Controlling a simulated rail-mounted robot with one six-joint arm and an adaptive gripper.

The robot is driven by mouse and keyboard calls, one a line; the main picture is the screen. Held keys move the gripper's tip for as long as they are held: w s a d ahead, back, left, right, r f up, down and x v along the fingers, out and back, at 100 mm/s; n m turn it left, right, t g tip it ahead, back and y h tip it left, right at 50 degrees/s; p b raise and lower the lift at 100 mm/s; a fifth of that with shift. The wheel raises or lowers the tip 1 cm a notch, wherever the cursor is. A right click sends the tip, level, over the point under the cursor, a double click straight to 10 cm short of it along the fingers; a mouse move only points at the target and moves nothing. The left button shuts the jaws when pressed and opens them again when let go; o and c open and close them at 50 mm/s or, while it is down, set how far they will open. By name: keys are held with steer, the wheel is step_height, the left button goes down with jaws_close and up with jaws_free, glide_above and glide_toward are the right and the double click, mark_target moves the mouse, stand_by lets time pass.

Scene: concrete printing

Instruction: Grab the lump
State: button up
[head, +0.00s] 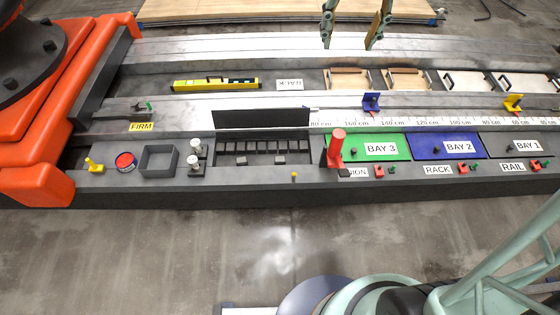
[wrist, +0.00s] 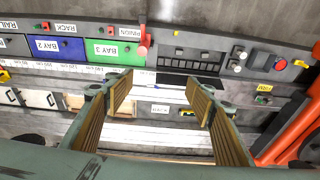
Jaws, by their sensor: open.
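I cannot make out a lump in either view. My gripper (head: 349,38) hangs at the top of the head view, over the far side of the long grey bench (head: 230,52). Its two fingers are apart with nothing between them. In the wrist view my gripper (wrist: 160,82) is also open and empty, with ribbed tan pads facing each other. Bench rails and a white label show between and beyond the fingers. A dark rounded shape at the left of the wrist view is too unclear to name.
A yellow level (head: 216,84) lies on the bench. Wooden-edged trays (head: 348,80) stand right of it. A dark upright panel (head: 261,118), a red lever (head: 336,147) and green BAY 3 (head: 370,146) are nearer. Orange framing (head: 75,95) bounds the left end.

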steer(key=w+a+f, duration=0.5)
steer(key=w+f, duration=0.8)
steer(key=f, duration=0.1)
steer(key=g+p, duration=0.2)
steer(key=p, duration=0.1)
glide_above(280, 159)
step_height(280, 159, down, 54)
steer(key=shift+r, duration=0.25)
steer(key=shift+d+f+b, duration=0.1)
steer(key=shift+f+b, duration=0.4)
steer(key=shift+f, duration=3.8)
